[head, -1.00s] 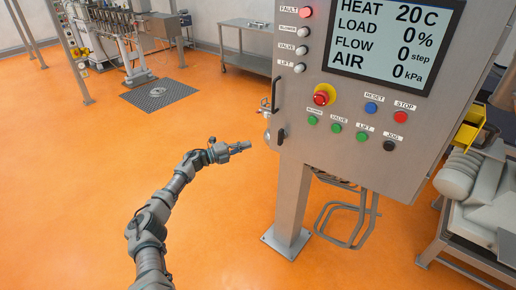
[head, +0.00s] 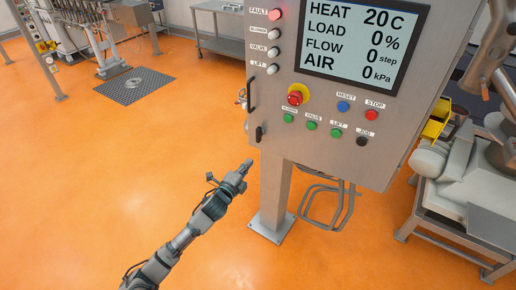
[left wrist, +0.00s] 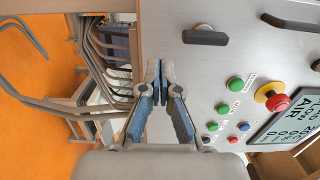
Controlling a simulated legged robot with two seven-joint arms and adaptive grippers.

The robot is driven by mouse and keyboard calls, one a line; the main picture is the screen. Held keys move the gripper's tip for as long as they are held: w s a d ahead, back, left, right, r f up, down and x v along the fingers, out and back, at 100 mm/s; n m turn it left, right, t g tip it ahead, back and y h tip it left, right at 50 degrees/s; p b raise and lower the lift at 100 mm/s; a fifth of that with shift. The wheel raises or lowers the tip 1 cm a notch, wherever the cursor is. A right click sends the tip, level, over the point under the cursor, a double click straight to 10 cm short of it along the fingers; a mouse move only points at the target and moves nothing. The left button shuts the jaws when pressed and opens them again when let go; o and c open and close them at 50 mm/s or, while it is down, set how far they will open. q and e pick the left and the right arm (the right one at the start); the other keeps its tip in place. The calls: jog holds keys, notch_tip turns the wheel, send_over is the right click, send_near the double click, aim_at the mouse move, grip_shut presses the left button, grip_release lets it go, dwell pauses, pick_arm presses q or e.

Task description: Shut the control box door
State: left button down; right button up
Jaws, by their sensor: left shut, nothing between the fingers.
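The grey control box (head: 330,165) stands on a post in the head view, its front panel carrying a screen and buttons. A black handle (head: 251,95) and a small black latch (head: 259,133) sit at the panel's left edge. I cannot tell how far the door stands from its frame. My left gripper (head: 247,166) is shut and empty, below the box's lower left corner. In the left wrist view the fingers (left wrist: 160,68) meet beside the box's lower edge, with the black latch (left wrist: 205,37) and long handle (left wrist: 288,22) ahead. My right gripper is not seen.
A grey machine (head: 465,175) and a yellow bin (head: 437,120) are at the right. A steel table (head: 220,42) stands behind.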

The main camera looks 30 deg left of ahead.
aim_at(262, 145)
pick_arm(q)
jog(key=w, duration=0.9)
jog(key=shift+w+a+f+p, duration=0.1)
jog(key=shift+w+a+p, duration=0.15)
jog(key=shift+a+p, duration=0.1)
jog(key=shift+w+d, duration=0.1)
jog(key=shift+d, duration=0.1)
